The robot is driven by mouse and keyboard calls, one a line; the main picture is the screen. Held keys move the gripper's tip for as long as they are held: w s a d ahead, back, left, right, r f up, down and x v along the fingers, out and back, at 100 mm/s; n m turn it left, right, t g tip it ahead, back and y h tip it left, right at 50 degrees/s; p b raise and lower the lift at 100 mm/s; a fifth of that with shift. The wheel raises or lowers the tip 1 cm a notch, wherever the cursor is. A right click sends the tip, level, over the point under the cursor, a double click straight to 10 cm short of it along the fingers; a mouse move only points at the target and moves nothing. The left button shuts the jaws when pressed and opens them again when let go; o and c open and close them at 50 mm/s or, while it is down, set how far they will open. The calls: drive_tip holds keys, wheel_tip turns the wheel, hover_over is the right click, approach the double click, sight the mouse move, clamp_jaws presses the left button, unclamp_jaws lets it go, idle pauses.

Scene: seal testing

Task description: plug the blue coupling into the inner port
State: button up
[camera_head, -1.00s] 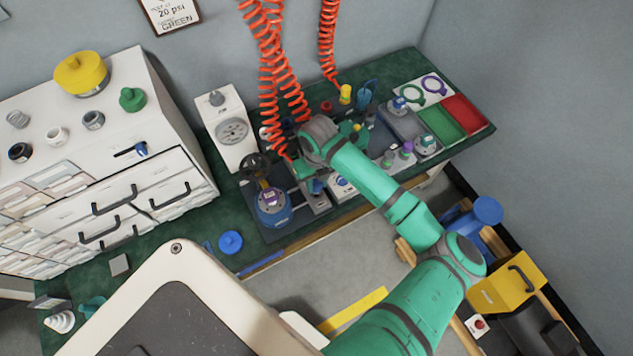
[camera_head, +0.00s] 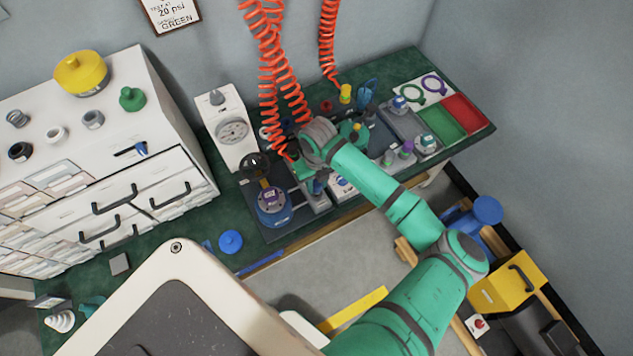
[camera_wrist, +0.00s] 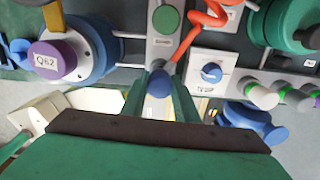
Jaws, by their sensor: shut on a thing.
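The blue coupling (camera_wrist: 159,82) is between the green fingers of my gripper (camera_wrist: 160,98) in the wrist view, and the gripper is shut on it. A red-orange hose (camera_wrist: 190,45) runs close behind the coupling; I cannot tell where it joins. A grey block (camera_wrist: 158,50) lies just beyond the coupling, with a round green port face (camera_wrist: 166,19) on it. Which port is the inner one is not clear. In the head view my gripper (camera_head: 309,180) is low over the bench fixture, and my wrist hides much of the ports.
A blue vessel (camera_head: 272,207) labelled Q62 with a handwheel stands left of the gripper. A gauge box (camera_head: 232,132) stands behind it. Coiled orange hoses (camera_head: 272,75) hang overhead. Green and red trays (camera_head: 441,124) lie to the right. A blue knob (camera_wrist: 211,72) is near the fingers.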

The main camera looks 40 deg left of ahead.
drive_tip(key=shift+f, duration=0.9)
drive_tip(key=o, duration=1.2)
wheel_tip(320, 180, up, 11)
drive_tip(key=shift+w+f, duration=0.1)
